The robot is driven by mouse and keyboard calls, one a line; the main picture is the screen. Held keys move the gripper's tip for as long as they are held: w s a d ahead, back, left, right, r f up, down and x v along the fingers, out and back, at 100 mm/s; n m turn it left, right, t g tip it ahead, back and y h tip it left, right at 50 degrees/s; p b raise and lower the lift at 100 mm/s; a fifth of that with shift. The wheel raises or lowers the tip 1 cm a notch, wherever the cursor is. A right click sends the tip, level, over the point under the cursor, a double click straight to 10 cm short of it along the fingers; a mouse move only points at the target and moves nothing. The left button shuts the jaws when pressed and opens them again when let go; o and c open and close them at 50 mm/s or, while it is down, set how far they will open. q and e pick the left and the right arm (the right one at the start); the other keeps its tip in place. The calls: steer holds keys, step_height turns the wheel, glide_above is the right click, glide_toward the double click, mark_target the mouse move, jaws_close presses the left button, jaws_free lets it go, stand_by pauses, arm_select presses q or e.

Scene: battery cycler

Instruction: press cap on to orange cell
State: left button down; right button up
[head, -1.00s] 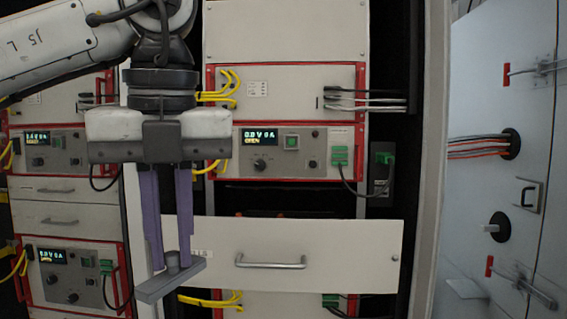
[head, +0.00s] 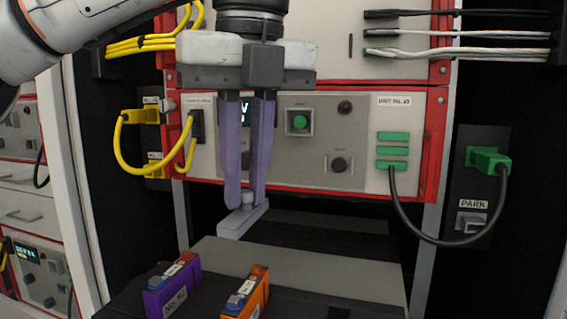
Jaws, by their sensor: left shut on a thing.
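My left gripper (head: 247,198) is shut on the small knob of a grey bar-shaped cap (head: 240,222). The purple fingers point down and the cap hangs beneath them, slightly slanted. The orange cell (head: 247,296) stands upright at the bottom of the head view, with small terminals on its top. The cap is above and behind it in the picture, apart from it. My right gripper is not in view.
A purple cell (head: 172,288) stands left of the orange one. Both stand at a dark tray with a grey strip (head: 310,264) behind them. A red-edged cycler unit (head: 404,130) is behind, with yellow cables (head: 125,150) at left and a green-plugged cable (head: 489,160) at right.

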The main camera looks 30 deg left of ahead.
mark_target(245, 212)
arm_select(q)
steer(key=shift+w+f, duration=0.1)
steer(key=shift+w, duration=0.05)
steer(key=shift+s+f, duration=0.5)
steer(key=shift+f, duration=0.4)
step_height(245, 212, down, 3)
steer(key=shift+w+r, duration=0.15)
steer(key=shift+r, duration=0.05)
steer(key=shift+f, duration=0.5)
steer(key=shift+f+b, duration=0.85)
steer(key=shift+b, duration=0.15)
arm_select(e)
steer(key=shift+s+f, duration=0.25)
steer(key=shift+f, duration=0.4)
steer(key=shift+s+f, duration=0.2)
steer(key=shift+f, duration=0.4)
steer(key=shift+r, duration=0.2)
arm_select(q)
steer(key=shift+w+a+f, duration=0.1)
steer(key=shift+f, duration=0.1)
steer(key=shift+f, duration=0.4)
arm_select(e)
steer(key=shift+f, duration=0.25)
